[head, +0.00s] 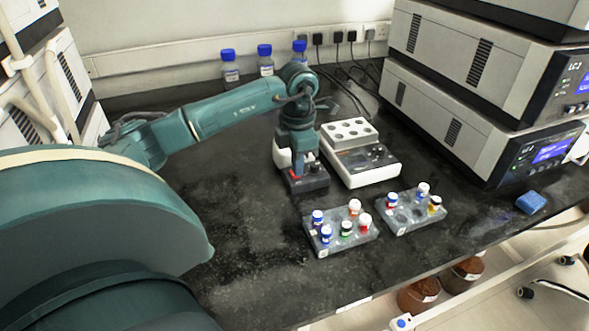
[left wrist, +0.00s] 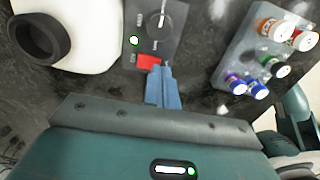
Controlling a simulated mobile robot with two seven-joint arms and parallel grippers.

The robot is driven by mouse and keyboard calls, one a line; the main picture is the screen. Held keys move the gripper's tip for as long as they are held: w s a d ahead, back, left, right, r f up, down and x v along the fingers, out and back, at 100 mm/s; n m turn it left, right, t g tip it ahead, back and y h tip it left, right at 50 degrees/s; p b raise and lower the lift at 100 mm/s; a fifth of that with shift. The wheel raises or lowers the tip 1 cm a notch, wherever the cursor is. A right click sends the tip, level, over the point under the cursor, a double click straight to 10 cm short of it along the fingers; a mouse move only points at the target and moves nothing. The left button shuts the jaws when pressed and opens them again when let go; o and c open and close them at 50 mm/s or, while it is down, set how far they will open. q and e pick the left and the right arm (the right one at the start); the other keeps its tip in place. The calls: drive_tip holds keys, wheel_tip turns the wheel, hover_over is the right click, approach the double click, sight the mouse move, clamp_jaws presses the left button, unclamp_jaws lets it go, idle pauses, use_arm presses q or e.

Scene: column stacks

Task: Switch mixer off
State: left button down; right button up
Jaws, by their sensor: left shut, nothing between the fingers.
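The mixer shows in the left wrist view as a dark panel (left wrist: 172,28) with a knob, a lit green lamp (left wrist: 134,41) and a red switch (left wrist: 148,61). A white rounded body with a black ring-shaped top (left wrist: 40,38) is beside the panel. In the head view the mixer's dark base (head: 312,184) is partly hidden under my left gripper (head: 298,176). The left gripper is shut and empty, pointing down, with its blue fingertips (left wrist: 163,72) at the red switch. I cannot tell whether they touch it. My right gripper is not in view.
A white device with a holed block (head: 350,134) stands just right of the mixer. Two grey racks with capped vials (head: 355,247) (head: 398,226) lie in front. Blue-capped bottles (head: 265,62) stand at the back. Stacked instruments (head: 470,120) fill the right.

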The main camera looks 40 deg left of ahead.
use_arm(q)
drive_tip(key=shift+f+b, duration=0.3)
drive_tip(key=shift+f, duration=0.25)
drive_tip(key=shift+r, duration=0.2)
wheel_tip(320, 180, up, 5)
drive_tip(key=p, duration=0.4)
drive_tip(key=shift+f, duration=0.1)
idle(0.6)
